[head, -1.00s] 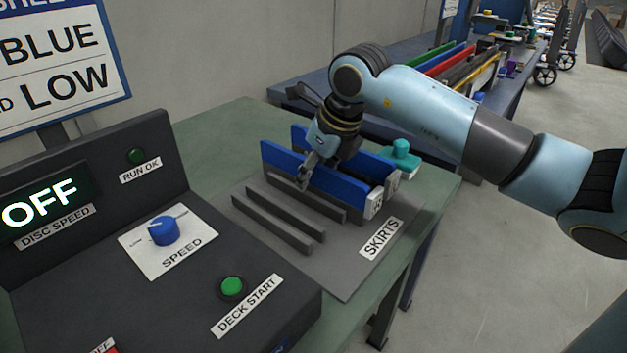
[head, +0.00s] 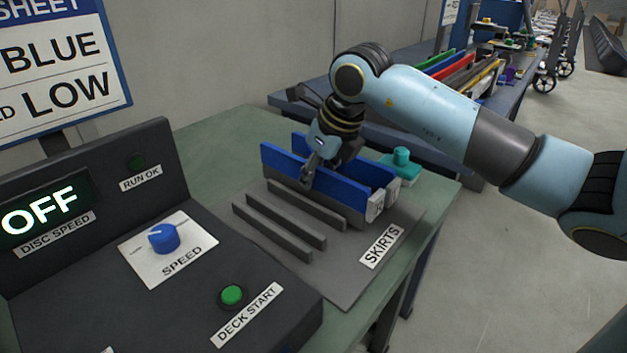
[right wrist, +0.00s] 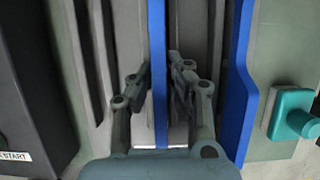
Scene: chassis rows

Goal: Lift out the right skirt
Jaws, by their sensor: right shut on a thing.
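Two long blue skirts stand on edge, side by side, in grey slots on the base plate marked SKIRTS. The near skirt (head: 342,194) is at left in the right wrist view (right wrist: 158,40); the far skirt (head: 374,177) is to its right there (right wrist: 240,80). Each has a pale tag on its front end; I cannot read the letters. My right gripper (head: 313,174) points down over the near skirt and is shut on it, one finger on each side, as the right wrist view also shows (right wrist: 160,88). The far skirt is untouched. My left gripper is not in view.
Empty grey rails (head: 272,226) lie left of the skirts. A teal block with a knob (head: 401,165) stands close behind the far skirt. A dark console (head: 120,290) with a blue speed knob (head: 164,238) and green button (head: 232,295) stands at left.

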